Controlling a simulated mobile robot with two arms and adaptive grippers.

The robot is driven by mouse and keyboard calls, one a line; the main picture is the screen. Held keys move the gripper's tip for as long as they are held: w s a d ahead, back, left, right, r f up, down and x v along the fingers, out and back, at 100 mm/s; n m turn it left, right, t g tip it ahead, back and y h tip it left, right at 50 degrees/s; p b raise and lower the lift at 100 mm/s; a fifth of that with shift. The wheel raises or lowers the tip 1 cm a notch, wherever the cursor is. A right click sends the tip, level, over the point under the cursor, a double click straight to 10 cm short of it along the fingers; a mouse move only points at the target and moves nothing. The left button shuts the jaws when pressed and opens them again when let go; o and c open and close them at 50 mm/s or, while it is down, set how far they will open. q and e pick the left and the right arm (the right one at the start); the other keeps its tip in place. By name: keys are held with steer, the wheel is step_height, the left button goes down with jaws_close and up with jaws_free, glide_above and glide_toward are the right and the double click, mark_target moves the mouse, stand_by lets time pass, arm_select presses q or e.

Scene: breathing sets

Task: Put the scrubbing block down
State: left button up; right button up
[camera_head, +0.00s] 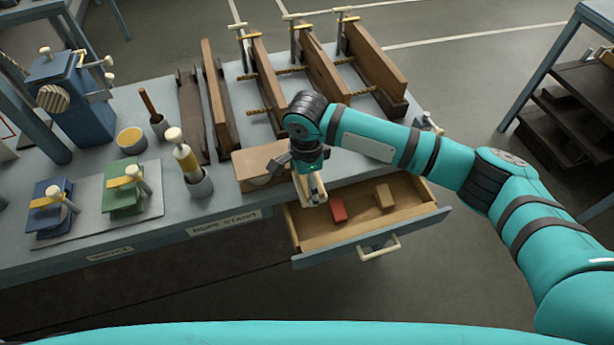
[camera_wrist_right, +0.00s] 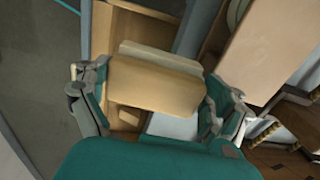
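The scrubbing block (camera_wrist_right: 155,85) is a tan wooden block with a paler cream layer along one edge. In the right wrist view it sits between both fingers of my right gripper (camera_wrist_right: 158,98), which is shut on it. In the head view my right gripper (camera_head: 310,178) points down over the left end of the open drawer (camera_head: 340,240). Only a narrow pale part of the scrubbing block (camera_head: 317,194) shows there below the fingers. I cannot tell from these views whether it touches the drawer floor. My left gripper is in neither view.
The drawer holds a red block (camera_head: 338,209) and a tan block (camera_head: 384,196), with bare floor around them. Upright boards (camera_head: 325,72) stand farther back. A holder with a brush (camera_head: 197,184) is left.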

steer(key=shift+s+d+f+g, duration=0.15)
steer(key=shift+s+d+f, duration=0.15)
steer(key=shift+f, duration=0.25)
steer(key=shift+s+d+f+g, duration=0.15)
steer(key=shift+s+f, duration=0.25)
steer(key=shift+f, duration=0.1)
steer(key=r, duration=0.2)
steer(key=w+r+b, duration=0.1)
steer(key=r, duration=0.3)
steer(key=shift+w+a+r+b, duration=0.1)
steer(key=shift+w+a+b, duration=0.2)
steer(key=shift+a+b, duration=0.1)
steer(key=r, duration=0.6)
steer(key=shift+s+b, duration=0.35)
steer(key=shift+w+r, duration=0.2)
steer(key=shift+r, duration=0.15)
steer(key=shift+s, duration=0.1)
